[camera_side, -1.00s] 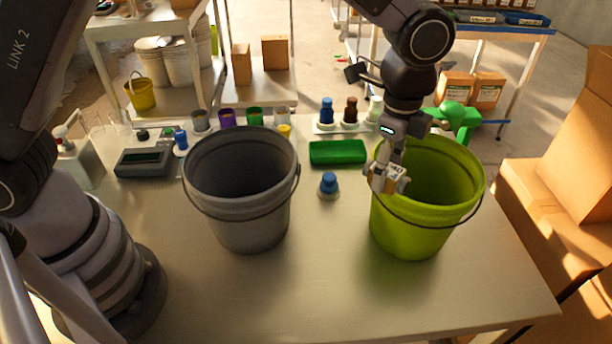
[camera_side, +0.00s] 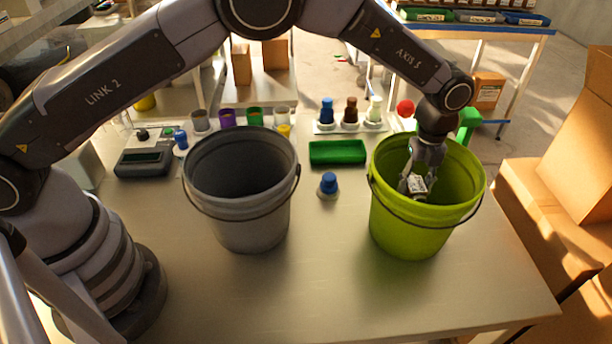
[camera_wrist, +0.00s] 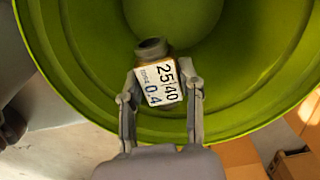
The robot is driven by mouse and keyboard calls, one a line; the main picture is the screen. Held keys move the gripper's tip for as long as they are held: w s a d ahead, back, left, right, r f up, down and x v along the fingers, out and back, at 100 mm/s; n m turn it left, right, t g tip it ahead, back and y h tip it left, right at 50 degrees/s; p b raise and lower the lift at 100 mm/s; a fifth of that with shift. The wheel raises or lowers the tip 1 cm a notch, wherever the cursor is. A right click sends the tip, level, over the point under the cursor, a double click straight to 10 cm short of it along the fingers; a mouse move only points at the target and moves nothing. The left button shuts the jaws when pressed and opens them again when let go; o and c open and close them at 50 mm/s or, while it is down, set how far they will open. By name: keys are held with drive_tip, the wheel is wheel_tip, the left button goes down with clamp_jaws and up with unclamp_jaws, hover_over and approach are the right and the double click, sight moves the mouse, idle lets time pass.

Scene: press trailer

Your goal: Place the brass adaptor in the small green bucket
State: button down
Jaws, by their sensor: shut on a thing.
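The green bucket (camera_side: 420,236) stands upright at the right of the table, with its wire handle down. My gripper (camera_side: 417,186) is inside its mouth, near the front of the opening. It is shut on the brass adaptor (camera_side: 418,185). In the wrist view the adaptor (camera_wrist: 157,80) sits between the two fingers of my gripper (camera_wrist: 160,100). It has a dark open brass neck and a white label reading 25/40 and 0.4. The green bucket (camera_wrist: 245,75) fills most of that view, its inner wall and floor beyond the adaptor.
A grey bucket (camera_side: 250,225) stands left of the green one. Several bottles (camera_side: 350,112) stand at the back. The front of the table (camera_side: 300,300) is clear.

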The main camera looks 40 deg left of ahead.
wheel_tip(320, 180, down, 13)
drive_tip(key=shift+f, duration=0.2)
idle(0.3)
drive_tip(key=shift+f, duration=0.15)
drive_tip(key=c, duration=1)
unclamp_jaws()
